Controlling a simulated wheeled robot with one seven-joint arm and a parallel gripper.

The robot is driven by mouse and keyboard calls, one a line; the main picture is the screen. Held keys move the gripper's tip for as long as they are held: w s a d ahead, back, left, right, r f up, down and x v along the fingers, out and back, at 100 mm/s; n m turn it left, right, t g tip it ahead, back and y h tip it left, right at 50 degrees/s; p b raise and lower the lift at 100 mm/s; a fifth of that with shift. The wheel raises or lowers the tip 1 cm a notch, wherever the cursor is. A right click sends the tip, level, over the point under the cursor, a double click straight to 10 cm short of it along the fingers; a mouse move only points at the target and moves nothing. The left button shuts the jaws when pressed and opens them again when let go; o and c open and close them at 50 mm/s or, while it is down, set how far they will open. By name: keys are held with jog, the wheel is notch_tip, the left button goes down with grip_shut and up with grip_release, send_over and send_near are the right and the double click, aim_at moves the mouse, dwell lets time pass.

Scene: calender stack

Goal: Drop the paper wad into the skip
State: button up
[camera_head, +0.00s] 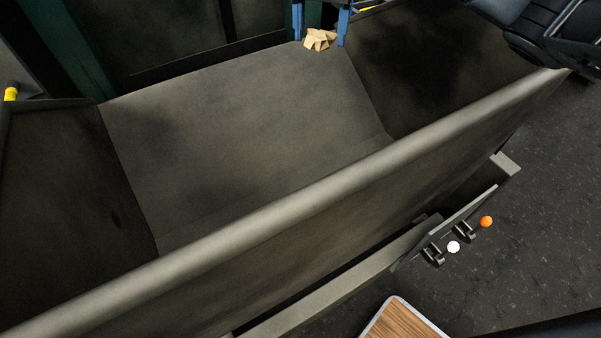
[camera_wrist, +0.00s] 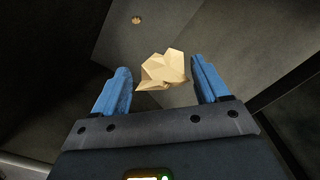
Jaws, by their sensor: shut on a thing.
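The paper wad (camera_head: 318,40) is a crumpled tan piece at the top of the head view, between the blue fingers of my gripper (camera_head: 320,30). In the wrist view the wad (camera_wrist: 165,70) sits between the fingertips, and my gripper is shut on it. The skip (camera_head: 250,206) is a large dark grey metal bin with sloping inner walls and a thick near rim. My gripper shows over the far part of the skip in the head view. Its height above the inner surface is hard to tell.
A small tan round thing (camera_wrist: 137,19) shows on a grey surface beyond the wad. An orange ball (camera_head: 486,221) and a white ball (camera_head: 453,247) show outside the skip's near side. A wood-topped surface (camera_head: 402,322) is at the bottom.

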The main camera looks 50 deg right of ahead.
jog(key=o, duration=1)
jog(key=shift+o, duration=0.2)
jog(key=shift+r, duration=0.1)
notch_tip(320, 180, up, 8)
jog(key=shift+f, duration=0.15)
